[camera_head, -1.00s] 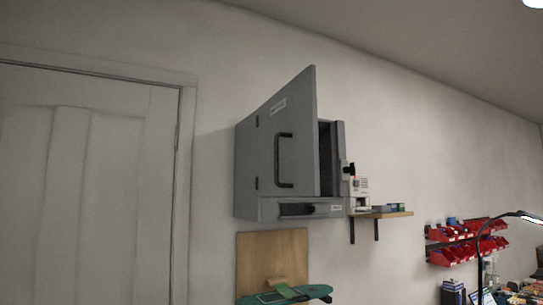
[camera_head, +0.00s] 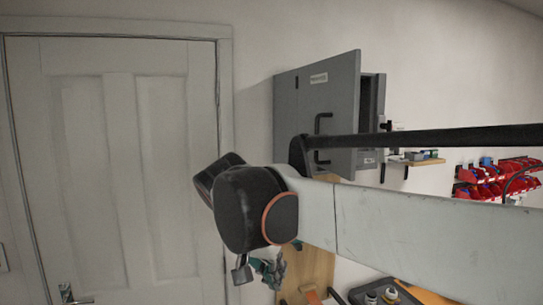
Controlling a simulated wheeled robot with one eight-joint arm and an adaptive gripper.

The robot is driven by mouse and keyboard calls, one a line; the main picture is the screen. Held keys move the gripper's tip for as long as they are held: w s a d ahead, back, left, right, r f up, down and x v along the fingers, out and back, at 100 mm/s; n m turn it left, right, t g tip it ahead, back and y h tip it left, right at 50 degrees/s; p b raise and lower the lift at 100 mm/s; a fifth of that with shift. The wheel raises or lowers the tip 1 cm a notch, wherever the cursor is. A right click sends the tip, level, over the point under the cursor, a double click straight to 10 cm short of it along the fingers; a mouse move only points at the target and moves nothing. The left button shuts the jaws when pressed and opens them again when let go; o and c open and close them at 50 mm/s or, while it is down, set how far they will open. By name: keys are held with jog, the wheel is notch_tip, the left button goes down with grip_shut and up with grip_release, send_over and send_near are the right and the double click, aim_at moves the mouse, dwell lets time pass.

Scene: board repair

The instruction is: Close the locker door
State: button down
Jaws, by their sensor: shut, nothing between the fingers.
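The grey wall locker (camera_head: 374,95) hangs right of the room door. Its door (camera_head: 333,92) stands ajar, hinged on the left, with a dark gap along its right edge. The door carries a white label and a black vertical handle (camera_head: 318,125). My arm crosses in front from the right edge, with a dark joint at its left end. It covers the lower part of the locker, and a dark bar of the arm overlaps the handle's lower end. I cannot tell from this view whether they touch. I cannot make out my gripper's fingers.
A small shelf (camera_head: 432,161) with items sits right of the locker. Red bins (camera_head: 490,185) hang farther right. A wooden board (camera_head: 312,268) is below the locker, partly behind my arm. The closed white room door (camera_head: 120,170) fills the left.

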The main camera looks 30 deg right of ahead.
jog(key=w+d+r+m+g+h+p, duration=0.25)
jog(key=r+m+p, duration=0.4)
jog(key=r, duration=0.75)
jog(key=w+d+r+m+g+h+p, duration=0.1)
jog(key=w+d+r+m+g+p, duration=0.15)
jog(key=r+p, duration=0.85)
jog(key=p, duration=0.1)
send_near(346, 175)
jog(key=a+x, duration=0.1)
jog(key=x, duration=0.3)
jog(key=shift+s+d+f+m+t, duration=0.15)
jog(key=shift+s+d+m+t, duration=0.25)
jog(key=shift+d, duration=0.15)
jog(key=shift+w+d+f, duration=0.1)
jog(key=shift+d, duration=0.1)
